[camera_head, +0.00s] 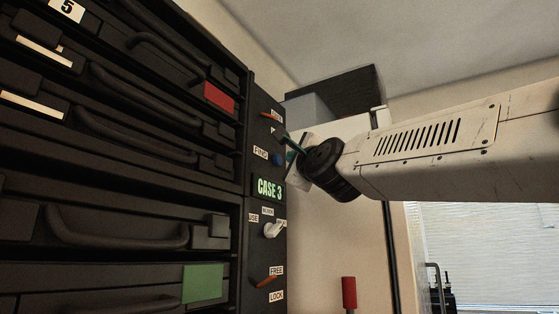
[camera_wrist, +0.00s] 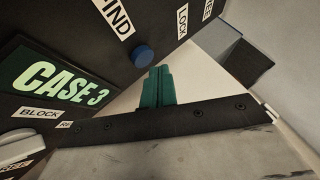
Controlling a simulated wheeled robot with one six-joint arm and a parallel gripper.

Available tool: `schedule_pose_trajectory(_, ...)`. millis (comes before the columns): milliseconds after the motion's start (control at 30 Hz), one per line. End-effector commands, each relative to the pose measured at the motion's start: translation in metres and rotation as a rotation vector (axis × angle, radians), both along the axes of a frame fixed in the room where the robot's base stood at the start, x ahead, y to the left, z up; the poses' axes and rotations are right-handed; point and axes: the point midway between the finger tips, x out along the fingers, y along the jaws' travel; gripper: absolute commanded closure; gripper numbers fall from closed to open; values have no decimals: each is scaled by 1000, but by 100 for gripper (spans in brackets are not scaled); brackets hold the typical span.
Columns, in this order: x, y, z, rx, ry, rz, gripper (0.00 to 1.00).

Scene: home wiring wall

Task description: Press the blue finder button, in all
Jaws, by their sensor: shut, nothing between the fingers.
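The blue finder button (camera_head: 277,159) is a round knob on the dark control strip, beside a "FIND" label and above the lit "CASE 3" sign (camera_head: 269,189). In the wrist view the blue button (camera_wrist: 144,56) stands out from the panel, just beyond my fingertips. My gripper (camera_head: 284,138) is shut and empty, with green fingers (camera_wrist: 157,86) held together. In the head view its tip is close to the strip, slightly above and right of the button. I cannot tell whether it touches the panel; in the wrist view a small gap shows between fingers and button.
Dark cases with handles (camera_head: 120,228) fill the left. A red-handled item (camera_head: 349,293) stands at the bottom. Grey and black boxes are behind my gripper.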

Motion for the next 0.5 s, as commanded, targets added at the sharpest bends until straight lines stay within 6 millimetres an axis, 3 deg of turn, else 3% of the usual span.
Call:
schedule_pose_trajectory(267, 0, -1, 0, -1, 0, 0, 100)
schedule_pose_trajectory(500, -12, -19, 1, 0, -3, -3, 100)
